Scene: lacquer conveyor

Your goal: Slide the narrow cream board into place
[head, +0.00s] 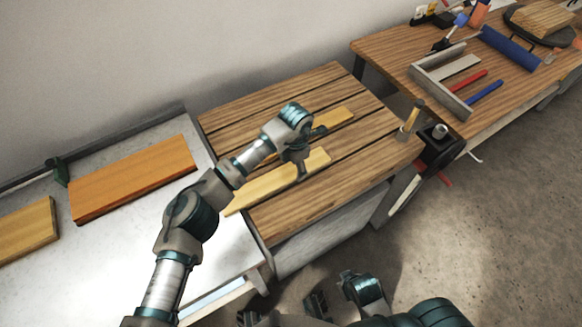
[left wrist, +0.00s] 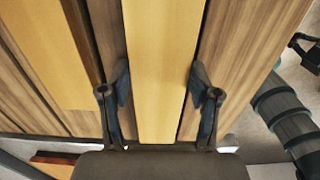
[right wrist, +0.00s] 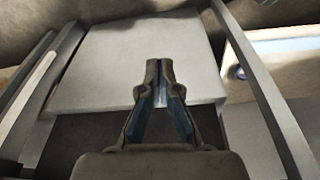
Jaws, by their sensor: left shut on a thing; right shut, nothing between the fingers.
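The narrow cream board (head: 262,187) lies lengthwise on the slatted wooden table, its left end reaching the table's left edge. My left gripper (head: 301,168) is over it, pointing down. In the left wrist view, the fingers stand on either long side of the narrow cream board (left wrist: 160,60) and are shut on it. A second, wider cream board (head: 338,117) lies behind it, partly hidden by my left wrist; it also shows in the left wrist view (left wrist: 55,50). My right gripper (right wrist: 160,72) is shut and empty, low in front of the table.
The slatted table (head: 375,150) has dark gaps between its planks. An orange board (head: 135,177) and a yellow board (head: 25,231) lie on the pale conveyor at left. A brush-like tool (head: 411,118) stands at the table's right corner. A tool bench (head: 400,50) is at the back right.

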